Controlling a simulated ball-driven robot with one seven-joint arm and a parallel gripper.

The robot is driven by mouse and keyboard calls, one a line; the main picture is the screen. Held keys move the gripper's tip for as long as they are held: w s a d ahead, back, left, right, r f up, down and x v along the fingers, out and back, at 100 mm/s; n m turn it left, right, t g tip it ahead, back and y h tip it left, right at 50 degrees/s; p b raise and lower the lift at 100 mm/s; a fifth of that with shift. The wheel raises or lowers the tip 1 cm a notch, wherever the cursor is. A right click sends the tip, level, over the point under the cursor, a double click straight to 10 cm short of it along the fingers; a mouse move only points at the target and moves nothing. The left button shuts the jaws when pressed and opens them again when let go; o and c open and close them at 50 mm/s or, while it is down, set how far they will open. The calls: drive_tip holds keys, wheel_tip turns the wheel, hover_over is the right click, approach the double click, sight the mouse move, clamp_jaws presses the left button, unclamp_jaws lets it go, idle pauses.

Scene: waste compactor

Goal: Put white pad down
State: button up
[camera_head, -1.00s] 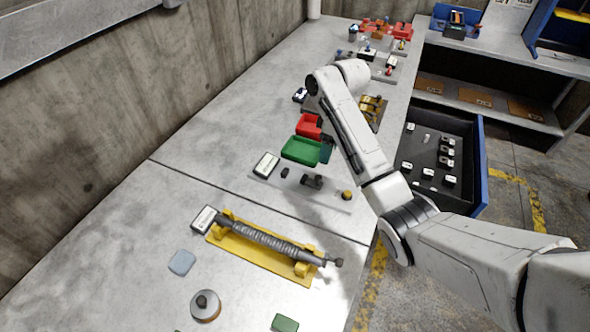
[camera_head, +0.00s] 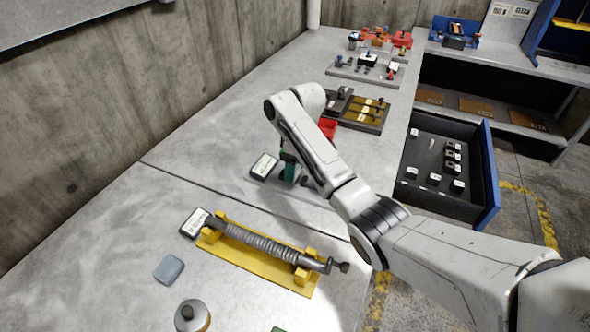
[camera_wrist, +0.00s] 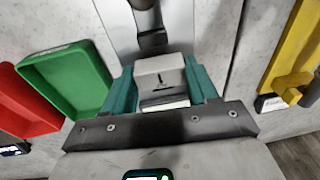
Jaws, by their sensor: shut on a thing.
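In the wrist view, the white pad (camera_wrist: 160,66) is a small pale block with a dark mark on its near face. It sits between the two teal fingers of my gripper (camera_wrist: 162,84), which are shut on it. A grey plate (camera_wrist: 113,20) with dark knobs (camera_wrist: 152,40) lies beyond the pad; I cannot tell whether the pad touches it. In the head view, my gripper (camera_head: 288,168) is low over the bench beside a white label block (camera_head: 264,166), mostly behind my arm. The pad cannot be made out there.
A green bin (camera_wrist: 70,80) and red bin (camera_wrist: 22,104) are left in the wrist view. A yellow cradle (camera_head: 235,258) holding a ribbed rod (camera_head: 262,240) is on the near bench. A blue-grey pad (camera_head: 168,268) lies beside it. An open drawer (camera_head: 425,150) is at right.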

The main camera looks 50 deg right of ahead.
drive_tip(key=shift+f, duration=0.6)
drive_tip(key=o, duration=1.3)
drive_tip(key=shift+s+d+r+p, duration=0.2)
drive_tip(key=shift+r+p, duration=0.5)
drive_tip(key=shift+r, duration=1.3)
drive_tip(key=shift+s+d+r+p, duration=0.2)
drive_tip(key=shift+r+p, duration=0.45)
drive_tip(key=shift+r, duration=1.35)
drive_tip(key=shift+w+d+r+p, duration=0.1)
drive_tip(key=shift+d+r+p, duration=0.4)
drive_tip(key=shift+r, duration=1.5)
drive_tip(key=shift+a, duration=0.2)
